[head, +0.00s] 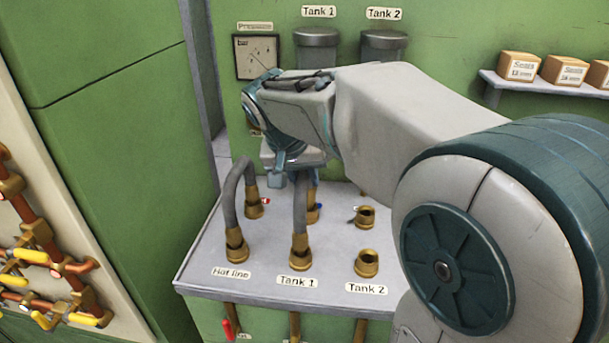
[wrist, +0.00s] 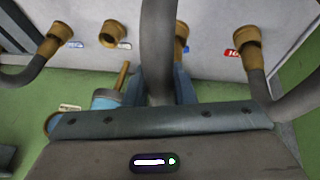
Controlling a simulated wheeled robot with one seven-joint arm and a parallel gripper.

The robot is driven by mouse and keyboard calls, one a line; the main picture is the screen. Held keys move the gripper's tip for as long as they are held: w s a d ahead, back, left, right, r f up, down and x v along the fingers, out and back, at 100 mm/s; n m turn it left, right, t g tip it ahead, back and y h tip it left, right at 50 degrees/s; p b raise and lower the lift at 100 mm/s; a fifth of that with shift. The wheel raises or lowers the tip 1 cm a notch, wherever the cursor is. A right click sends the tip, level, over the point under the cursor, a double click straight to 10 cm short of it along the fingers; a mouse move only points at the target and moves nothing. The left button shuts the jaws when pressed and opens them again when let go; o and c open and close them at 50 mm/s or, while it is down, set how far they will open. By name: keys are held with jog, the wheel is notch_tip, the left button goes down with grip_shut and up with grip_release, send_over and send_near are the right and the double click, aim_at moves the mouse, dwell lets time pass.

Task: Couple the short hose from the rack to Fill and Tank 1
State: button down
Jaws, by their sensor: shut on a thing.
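My gripper (head: 294,176) is shut on the upper bend of a grey hose (head: 299,208) with brass ends, which also shows between the blue fingers in the wrist view (wrist: 159,55). Its front brass end (head: 299,249) is upright at the port above the Tank 1 label (head: 297,281). Its rear brass end (head: 313,213) is at a back-row position, partly hidden by the hose, and partly behind a finger in the wrist view (wrist: 181,42). I cannot tell whether either end is fully seated. No Fill label is readable and I cannot make out the rack.
Another grey hose (head: 229,205) arches from the Hot line port to a back-row port, close on the left. The Tank 2 port (head: 367,263) and a back port (head: 364,216) are open. My arm hides the bench's right side. Boxes stand on a shelf (head: 495,82).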

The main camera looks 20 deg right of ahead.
jog(key=c, duration=1.1)
grip_release()
jog(key=shift+c, duration=0.2)
jog(key=v, duration=1.4)
jog(key=s+d+f+n+y, duration=0.1)
jog(key=s+d+f+n, duration=0.1)
jog(key=s+f, duration=0.5)
jog(key=s+d+f+n+y+p, duration=0.1)
jog(key=s+f, duration=0.6)
jog(key=f, duration=0.7)
jog(key=shift+d+n+g+y, duration=0.3)
jog(key=shift+d+n+y, duration=0.1)
jog(key=shift+d+y, duration=0.4)
